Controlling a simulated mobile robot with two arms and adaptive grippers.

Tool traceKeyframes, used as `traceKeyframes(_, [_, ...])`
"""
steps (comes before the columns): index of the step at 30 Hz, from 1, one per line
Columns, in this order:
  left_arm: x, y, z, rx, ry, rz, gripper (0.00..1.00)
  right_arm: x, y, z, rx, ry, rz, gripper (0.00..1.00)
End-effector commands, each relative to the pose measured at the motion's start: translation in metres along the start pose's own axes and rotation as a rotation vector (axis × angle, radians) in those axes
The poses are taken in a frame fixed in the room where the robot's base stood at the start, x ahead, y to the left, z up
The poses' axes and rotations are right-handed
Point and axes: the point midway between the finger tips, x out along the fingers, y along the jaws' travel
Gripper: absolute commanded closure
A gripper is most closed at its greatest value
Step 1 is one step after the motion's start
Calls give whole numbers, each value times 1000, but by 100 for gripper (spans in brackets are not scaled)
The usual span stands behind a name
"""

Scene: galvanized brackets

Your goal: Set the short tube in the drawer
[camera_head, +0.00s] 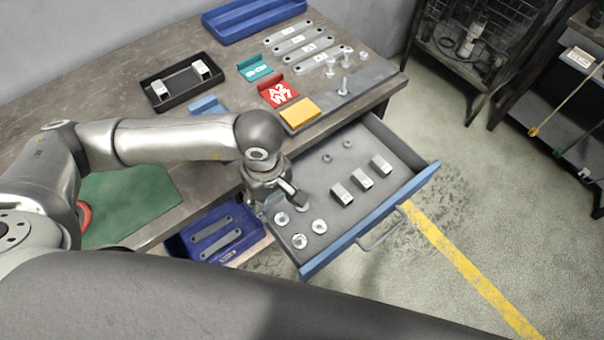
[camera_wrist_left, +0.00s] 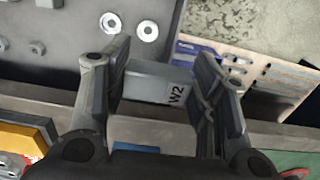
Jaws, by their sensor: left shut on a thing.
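My left gripper (camera_head: 272,203) is over the left inner part of the open drawer (camera_head: 345,243), close to the bench edge. In the left wrist view, the gripper (camera_wrist_left: 160,88) is shut on a short grey tube (camera_wrist_left: 152,82) marked W2, with a finger on each side. In the head view the tube is mostly hidden by the gripper. The drawer has a grey floor and a blue front with a handle. Part of its floor also shows in the left wrist view (camera_wrist_left: 70,60). My right gripper is not in view.
In the drawer, three small metal blocks (camera_head: 363,180) stand in a row, with several washers (camera_head: 319,226) at the near left and small nuts (camera_head: 348,144) at the back. On the bench are a black tray (camera_head: 160,106), a yellow block (camera_head: 299,112) and a red holder (camera_head: 277,92).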

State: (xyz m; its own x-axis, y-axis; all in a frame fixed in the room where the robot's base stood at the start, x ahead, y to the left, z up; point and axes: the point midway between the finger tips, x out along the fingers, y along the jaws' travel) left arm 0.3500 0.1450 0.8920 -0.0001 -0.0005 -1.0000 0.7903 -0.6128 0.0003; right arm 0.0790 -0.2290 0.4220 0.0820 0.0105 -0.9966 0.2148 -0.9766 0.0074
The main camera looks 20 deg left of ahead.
Motion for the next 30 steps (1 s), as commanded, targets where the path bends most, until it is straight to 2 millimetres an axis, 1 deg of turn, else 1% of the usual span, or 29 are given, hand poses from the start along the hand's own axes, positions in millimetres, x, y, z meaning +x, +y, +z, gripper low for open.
traceKeyframes(1, [1, 8, -5, -3, 0, -2, 72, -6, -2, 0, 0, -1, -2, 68])
traceKeyframes(6, [14, 32, -19, -1, 0, -1, 72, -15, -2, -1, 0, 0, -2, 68])
traceKeyframes(11, [25, 54, -33, 1, 0, -1, 72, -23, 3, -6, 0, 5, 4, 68])
traceKeyframes(12, [32, 57, -35, 0, -1, -3, 72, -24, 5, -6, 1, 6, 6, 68])
traceKeyframes(18, [59, 77, -47, 1, 0, -1, 72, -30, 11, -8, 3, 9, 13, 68])
traceKeyframes(24, [77, 89, -54, 2, -1, -1, 72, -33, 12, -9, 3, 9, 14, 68])
traceKeyframes(30, [85, 94, -58, 2, 0, 0, 72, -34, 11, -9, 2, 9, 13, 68])
